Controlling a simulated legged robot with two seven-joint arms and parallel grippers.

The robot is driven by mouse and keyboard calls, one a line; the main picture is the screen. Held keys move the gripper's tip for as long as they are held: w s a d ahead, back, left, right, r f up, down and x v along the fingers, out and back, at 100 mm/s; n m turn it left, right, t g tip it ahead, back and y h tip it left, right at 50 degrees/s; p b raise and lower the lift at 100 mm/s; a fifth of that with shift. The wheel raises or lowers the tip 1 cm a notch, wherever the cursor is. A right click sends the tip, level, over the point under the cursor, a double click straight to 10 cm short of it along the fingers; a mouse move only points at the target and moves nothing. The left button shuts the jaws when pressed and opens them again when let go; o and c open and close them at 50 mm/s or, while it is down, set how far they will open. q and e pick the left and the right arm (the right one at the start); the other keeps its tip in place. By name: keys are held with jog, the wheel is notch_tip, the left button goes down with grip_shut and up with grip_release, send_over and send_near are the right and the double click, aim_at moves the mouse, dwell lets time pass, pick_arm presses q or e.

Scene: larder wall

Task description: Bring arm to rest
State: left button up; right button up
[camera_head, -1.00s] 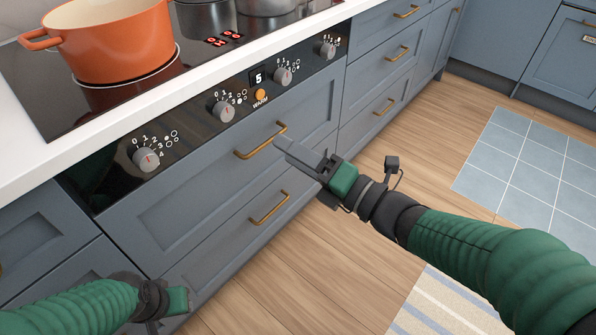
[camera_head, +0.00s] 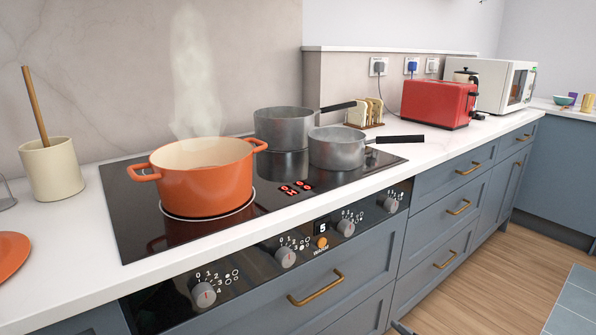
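Only a small grey tip, which looks like the end of my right gripper (camera_head: 401,328), shows at the bottom edge, low in front of the blue drawer fronts. The rest of my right arm is out of frame, and the tip is too small to show whether the gripper is open. My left gripper and arm are out of view.
A steaming orange pot (camera_head: 205,178) and two grey pans (camera_head: 285,127) (camera_head: 338,150) stand on the black hob (camera_head: 135,225), with red lit marks. Knobs (camera_head: 285,257) and brass drawer handles (camera_head: 316,289) project in front. Wooden floor (camera_head: 470,300) is clear at right.

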jog(key=s+f+m+g+h+p, duration=0.2)
jog(key=s+f+m+g+p, duration=0.1)
jog(key=s+f+m+g, duration=0.9)
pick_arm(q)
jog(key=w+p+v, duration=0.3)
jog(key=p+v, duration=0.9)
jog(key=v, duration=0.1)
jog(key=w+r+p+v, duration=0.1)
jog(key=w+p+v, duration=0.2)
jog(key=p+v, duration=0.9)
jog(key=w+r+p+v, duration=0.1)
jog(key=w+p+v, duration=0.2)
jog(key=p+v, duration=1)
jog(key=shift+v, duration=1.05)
pick_arm(e)
notch_tip(320, 180, up, 38)
jog(key=s+m+t, duration=0.1)
jog(key=s+t, duration=0.1)
jog(key=shift+s+a+r+m+y, duration=0.25)
jog(key=shift+s+m+y, duration=0.05)
jog(key=shift+s+m, duration=0.1)
